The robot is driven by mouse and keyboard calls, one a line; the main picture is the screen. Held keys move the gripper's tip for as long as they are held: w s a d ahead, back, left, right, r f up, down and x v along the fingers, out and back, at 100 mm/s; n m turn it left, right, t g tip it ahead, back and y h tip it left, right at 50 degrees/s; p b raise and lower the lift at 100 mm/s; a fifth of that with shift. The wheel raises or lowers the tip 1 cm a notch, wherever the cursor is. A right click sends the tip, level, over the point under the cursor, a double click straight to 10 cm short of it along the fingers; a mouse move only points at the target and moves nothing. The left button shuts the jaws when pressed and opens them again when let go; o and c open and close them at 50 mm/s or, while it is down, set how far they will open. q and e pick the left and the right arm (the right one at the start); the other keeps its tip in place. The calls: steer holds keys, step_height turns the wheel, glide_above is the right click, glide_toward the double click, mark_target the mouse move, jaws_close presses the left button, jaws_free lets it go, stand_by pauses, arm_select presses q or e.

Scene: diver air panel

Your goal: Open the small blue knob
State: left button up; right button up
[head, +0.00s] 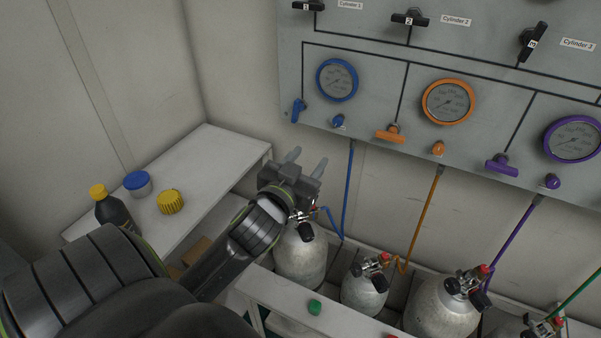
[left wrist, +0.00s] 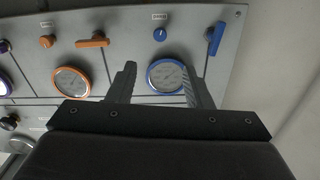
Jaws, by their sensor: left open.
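The small blue knob (head: 338,121) is on the grey wall panel, just below the blue-rimmed gauge (head: 337,80). A larger blue lever handle (head: 298,110) sits to its left. My left gripper (head: 306,160) is open and empty, below and left of the knob, apart from the panel. In the left wrist view the panel appears upside down. There the small blue knob (left wrist: 160,34) lies beyond the open fingers (left wrist: 160,76), with the blue gauge (left wrist: 167,62) partly behind them and the blue lever (left wrist: 215,38) to the right. My right gripper is not in view.
Orange (head: 438,148) and purple (head: 552,181) small knobs sit farther right on the panel. Grey air cylinders (head: 365,291) stand below it with coloured hoses. A white side table (head: 225,145) at left holds a dark bottle (head: 112,211) and lidded containers.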

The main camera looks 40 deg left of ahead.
arm_select(q)
steer(key=shift+v, duration=1.45)
